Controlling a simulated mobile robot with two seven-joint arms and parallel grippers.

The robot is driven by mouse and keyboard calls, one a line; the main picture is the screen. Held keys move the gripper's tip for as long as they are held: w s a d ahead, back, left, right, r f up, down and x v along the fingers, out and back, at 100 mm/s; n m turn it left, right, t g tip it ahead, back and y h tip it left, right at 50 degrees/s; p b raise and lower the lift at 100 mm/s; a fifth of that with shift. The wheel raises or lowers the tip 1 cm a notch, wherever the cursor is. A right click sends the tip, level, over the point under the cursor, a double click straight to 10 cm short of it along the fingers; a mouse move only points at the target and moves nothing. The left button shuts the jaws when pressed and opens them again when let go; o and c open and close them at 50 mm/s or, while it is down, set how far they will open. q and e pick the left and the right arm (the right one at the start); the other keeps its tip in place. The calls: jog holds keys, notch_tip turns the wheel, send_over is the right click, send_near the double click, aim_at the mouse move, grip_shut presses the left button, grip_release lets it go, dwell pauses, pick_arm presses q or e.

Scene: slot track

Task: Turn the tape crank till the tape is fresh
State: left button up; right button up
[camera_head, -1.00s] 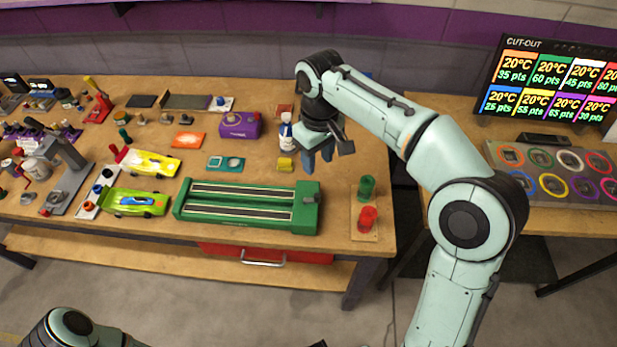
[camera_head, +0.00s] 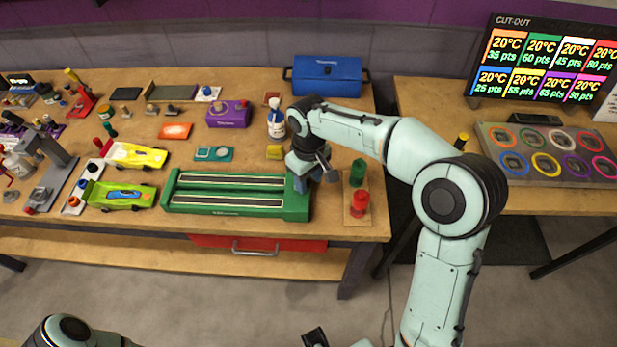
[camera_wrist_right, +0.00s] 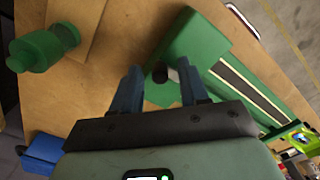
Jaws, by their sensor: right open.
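The green tape machine (camera_head: 240,208) lies on the workbench, two long dark strips with pale edges along its top. Its crank is at the right end, hidden by my gripper in the head view. In the right wrist view, the crank's dark knob (camera_wrist_right: 160,72) shows beside the green end block (camera_wrist_right: 195,40). My right gripper (camera_head: 302,183) is over that end. In the right wrist view its blue fingers (camera_wrist_right: 160,88) are open, with the knob between and just beyond the tips. I cannot tell whether they touch it. The left gripper's fingers do not show.
Green and red cylinders (camera_head: 359,190) stand on a small wooden board right of the machine. A spray bottle (camera_head: 277,122) and yellow block (camera_head: 275,152) stand behind it. Yellow and lime model cars (camera_head: 118,195) are to its left. A blue toolbox (camera_head: 327,77) is at the back.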

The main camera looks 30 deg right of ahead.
grip_shut()
